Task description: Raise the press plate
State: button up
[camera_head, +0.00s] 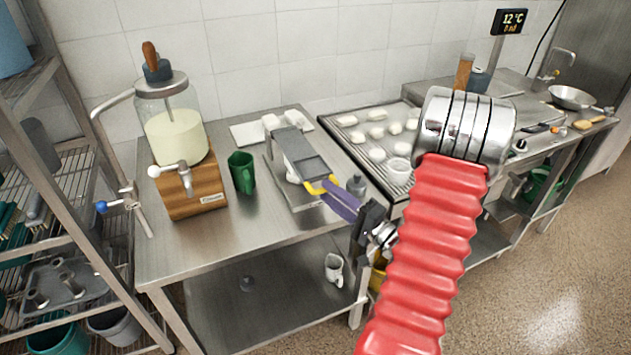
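A grey press-like device (302,158) stands on the left steel table, with a flat grey upper part and a yellow handle (322,184) at its front end. I take its upper part to be the press plate; it looks low over the base. My gripper (332,193) reaches in from the lower right, its purple fingers at the yellow handle. The fingers overlap the handle in view; I cannot tell if they grip it or how far apart they are. My red ribbed arm hides part of the table's right side.
A glass jar dispenser (176,138) with a tap and wooden base stands left on the steel table (246,222). A green cup (242,172) is between it and the press. A tray (345,136) of white pieces lies behind right.

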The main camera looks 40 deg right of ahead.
aim_at(312, 178)
jog(key=w+r, duration=0.1)
jog(key=w, duration=0.5)
jog(key=shift+a, duration=0.35)
jog(key=shift+c, duration=0.5)
jog(key=shift+w, duration=0.1)
grip_shut()
jog(key=shift+r, duration=0.1)
jog(key=shift+d, duration=0.25)
jog(key=shift+a+r, duration=0.1)
jog(key=shift+a, duration=0.05)
